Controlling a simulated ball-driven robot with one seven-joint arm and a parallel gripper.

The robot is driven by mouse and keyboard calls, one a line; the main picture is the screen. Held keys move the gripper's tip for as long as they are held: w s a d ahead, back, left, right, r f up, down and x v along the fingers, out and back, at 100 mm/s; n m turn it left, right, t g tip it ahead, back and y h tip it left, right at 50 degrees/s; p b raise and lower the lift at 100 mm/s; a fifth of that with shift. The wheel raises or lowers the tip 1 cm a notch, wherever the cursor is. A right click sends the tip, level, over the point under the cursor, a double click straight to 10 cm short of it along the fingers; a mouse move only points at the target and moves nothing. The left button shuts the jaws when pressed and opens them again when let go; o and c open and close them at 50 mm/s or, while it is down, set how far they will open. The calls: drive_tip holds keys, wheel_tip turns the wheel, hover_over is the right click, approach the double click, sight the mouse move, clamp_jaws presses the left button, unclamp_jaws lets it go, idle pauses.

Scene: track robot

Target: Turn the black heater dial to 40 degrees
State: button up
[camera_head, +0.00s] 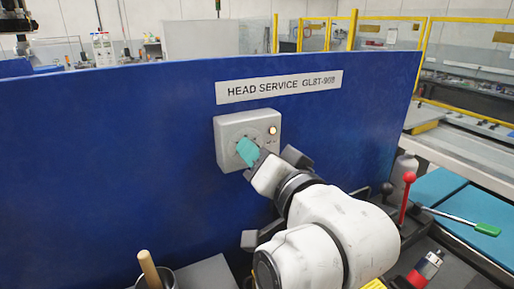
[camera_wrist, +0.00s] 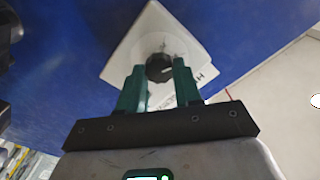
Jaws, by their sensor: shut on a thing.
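The heater box (camera_head: 230,128) is a light grey square panel on the blue wall, with a lit orange lamp at its upper right. In the wrist view the black dial (camera_wrist: 159,66) sits on the pale box face (camera_wrist: 150,38), which looks rotated. My gripper (camera_wrist: 159,74) has teal fingers, one on each side of the dial, shut on it. In the head view my gripper (camera_head: 247,151) reaches the box front from the lower right and hides the dial. The scale marks are too small to read, so I cannot tell the dial's setting.
A blue wall panel (camera_head: 120,150) with a white label plate (camera_head: 279,86) stands ahead. A wooden handle (camera_head: 149,268) stands at the lower left. The wall left of the box is clear.

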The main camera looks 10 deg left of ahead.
drive_tip(key=m+p, duration=0.1)
drive_tip(key=m, duration=0.3)
drive_tip(key=m+p, duration=0.1)
drive_tip(key=m, duration=0.3)
drive_tip(key=m+p, duration=0.1)
drive_tip(key=m, duration=0.3)
drive_tip(key=shift+f+m+p, duration=0.25)
drive_tip(key=shift+m+p, duration=0.05)
drive_tip(key=shift+m, duration=0.1)
idle(0.3)
drive_tip(key=o, duration=1)
drive_tip(key=shift+d, duration=0.1)
drive_tip(key=shift+o, duration=0.2)
drive_tip(key=b+v, duration=0.2)
drive_tip(key=v, duration=0.8)
drive_tip(key=shift+s+d, duration=0.25)
drive_tip(key=shift+s, duration=0.05)
drive_tip(key=shift+s, duration=0.15)
